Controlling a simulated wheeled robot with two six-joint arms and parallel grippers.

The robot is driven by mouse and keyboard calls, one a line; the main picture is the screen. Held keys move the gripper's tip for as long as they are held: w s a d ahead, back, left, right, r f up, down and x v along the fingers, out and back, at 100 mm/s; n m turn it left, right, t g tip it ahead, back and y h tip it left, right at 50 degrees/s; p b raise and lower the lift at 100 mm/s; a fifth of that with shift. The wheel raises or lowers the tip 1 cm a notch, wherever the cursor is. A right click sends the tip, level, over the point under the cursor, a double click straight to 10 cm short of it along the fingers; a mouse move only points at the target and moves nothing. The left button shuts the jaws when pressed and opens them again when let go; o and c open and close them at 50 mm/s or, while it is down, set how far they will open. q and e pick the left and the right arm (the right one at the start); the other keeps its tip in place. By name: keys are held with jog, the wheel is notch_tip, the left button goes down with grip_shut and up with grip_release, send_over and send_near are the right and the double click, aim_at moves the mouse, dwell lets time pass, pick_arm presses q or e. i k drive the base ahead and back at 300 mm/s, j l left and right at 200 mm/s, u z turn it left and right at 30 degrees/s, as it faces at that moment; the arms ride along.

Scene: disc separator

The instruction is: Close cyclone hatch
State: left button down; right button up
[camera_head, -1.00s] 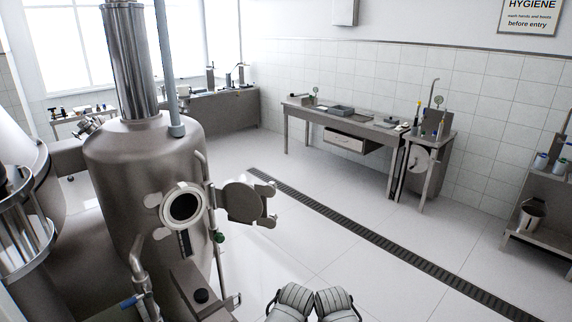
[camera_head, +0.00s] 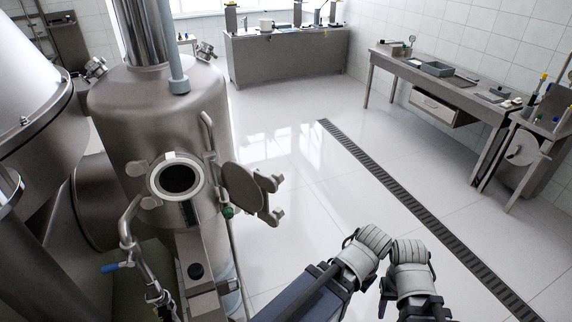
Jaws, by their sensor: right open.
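The cyclone is the tall grey steel vessel (camera_head: 150,110) at the left, with a round port whose pale rim (camera_head: 153,183) frames a dark opening. Its round hatch door (camera_head: 240,185) stands open to the right of the port, seen at a slant, with clamp lugs at its right edge. My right gripper (camera_head: 409,262) is low in the picture, right of the hatch and apart from it. It is open and holds nothing visible. My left gripper (camera_head: 365,249) is beside it, also clear of the hatch; its jaws cannot be made out.
A thin pipe (camera_head: 207,130) runs by the hatch hinge. A pipe with a blue-handled valve (camera_head: 115,267) stands front left. A floor drain (camera_head: 400,205) crosses the clear tiled floor (camera_head: 285,200). A steel workbench (camera_head: 440,85) and a rear counter (camera_head: 285,60) stand beyond.

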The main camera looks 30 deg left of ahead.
aim_at(248, 188)
jog(key=i+l, duration=0.35)
jog(key=i, duration=0.2)
jog(key=i+l, duration=0.3)
jog(key=i, duration=0.2)
jog(key=i+l, duration=0.35)
jog(key=i, duration=0.2)
jog(key=i+u, duration=0.1)
jog(key=u, duration=0.15)
jog(key=i+l+u, duration=0.1)
jog(key=u, duration=2.8)
